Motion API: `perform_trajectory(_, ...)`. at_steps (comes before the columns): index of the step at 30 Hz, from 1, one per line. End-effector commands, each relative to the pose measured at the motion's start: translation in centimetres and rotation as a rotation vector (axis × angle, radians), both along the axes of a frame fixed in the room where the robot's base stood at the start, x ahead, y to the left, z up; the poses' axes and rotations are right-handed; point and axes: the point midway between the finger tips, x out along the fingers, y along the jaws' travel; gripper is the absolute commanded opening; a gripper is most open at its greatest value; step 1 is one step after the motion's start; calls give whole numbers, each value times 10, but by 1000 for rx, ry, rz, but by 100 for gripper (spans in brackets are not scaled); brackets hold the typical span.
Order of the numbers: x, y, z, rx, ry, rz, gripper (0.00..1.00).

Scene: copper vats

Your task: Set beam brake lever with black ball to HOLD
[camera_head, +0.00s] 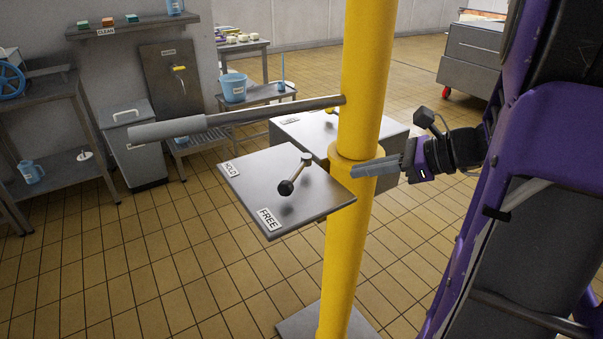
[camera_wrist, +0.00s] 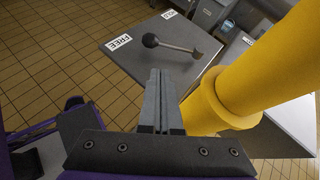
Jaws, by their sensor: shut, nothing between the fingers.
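The brake lever with the black ball (camera_head: 286,187) sits on a grey metal plate (camera_head: 250,168) fixed to the yellow post. Its pivot is at the plate's right part, and its ball end points toward the FREE label (camera_head: 268,218). The HOLD label (camera_head: 229,170) is at the plate's far left corner. In the wrist view the lever's ball (camera_wrist: 150,41) lies beyond my fingertips, near the FREE label (camera_wrist: 118,42). My gripper (camera_head: 354,170) is shut and empty, right of the lever, in front of the post. It does not touch the lever.
The yellow post (camera_head: 366,80) rises close to my gripper. A grey bar with a thick handle (camera_head: 167,129) juts left from the post above the plate. A grey box (camera_head: 290,133) stands behind.

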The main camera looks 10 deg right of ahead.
Motion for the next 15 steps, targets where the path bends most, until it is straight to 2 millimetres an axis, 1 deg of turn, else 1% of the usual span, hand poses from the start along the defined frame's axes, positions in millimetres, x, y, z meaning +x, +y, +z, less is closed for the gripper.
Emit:
perform_trajectory(1,-9,-1,-4,50,21,-11,0)
perform_trajectory(3,-17,2,-5,105,43,-16,0)
perform_trajectory(7,-25,5,-6,160,63,-19,0)
perform_trajectory(11,-22,14,-10,173,68,-17,0)
perform_trajectory(15,-9,31,-21,171,68,-14,0)
